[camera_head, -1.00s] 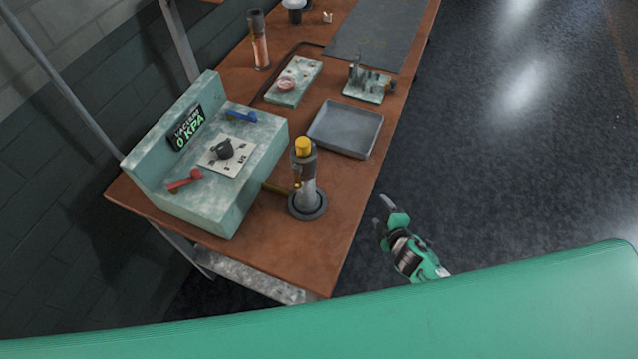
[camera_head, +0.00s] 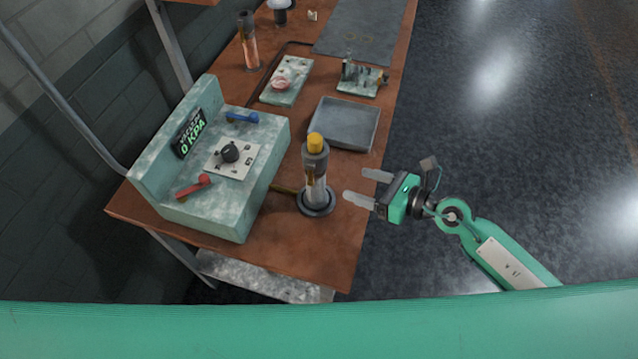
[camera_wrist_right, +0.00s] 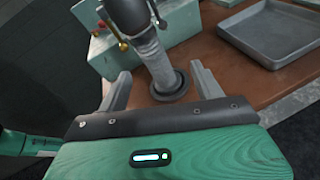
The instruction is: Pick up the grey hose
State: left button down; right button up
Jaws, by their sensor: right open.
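A grey upright column (camera_head: 317,188) stands in a round dark base on the near part of the table, with a yellow cap (camera_head: 315,141) on top. In the right wrist view its light grey ribbed length (camera_wrist_right: 156,62) looks like the grey hose, below a dark upper part. My right gripper (camera_head: 357,184) is open and empty, to the right of the column, its two fingers pointing left at it. In the right wrist view the column appears between the fingertips of the right gripper (camera_wrist_right: 160,84), still beyond them. My left gripper is out of view.
A pale green vacuum unit (camera_head: 260,185) reading 0 KPA stands left of the column. A grey tray (camera_head: 345,124) lies behind it. A green rack (camera_head: 360,82) and a green block (camera_head: 286,82) are farther back. Open floor lies right of the table.

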aim_at(324, 186)
jog(key=a+f+n, duration=0.1)
jog(key=a, duration=0.1)
jog(key=w+a+f+n+p, duration=0.1)
jog(key=a+f, duration=0.1)
jog(key=w+a+f+g+h+p, duration=0.1)
jog(key=shift+w+a+f+n, duration=0.15)
jog(key=shift+w+a+n, duration=0.1)
jog(key=shift+a+n, duration=0.15)
jog(key=shift+w+a+p, duration=0.15)
jog(key=shift+a+p, duration=0.2)
jog(key=shift+p, duration=0.2)
jog(key=x, duration=0.1)
jog(key=p+x, duration=0.2)
jog(key=x, duration=0.1)
jog(key=shift+s+a, duration=0.2)
jog(key=shift+a, duration=0.1)
jog(key=shift+w+a+f, duration=0.15)
jog(key=shift+a, duration=0.05)
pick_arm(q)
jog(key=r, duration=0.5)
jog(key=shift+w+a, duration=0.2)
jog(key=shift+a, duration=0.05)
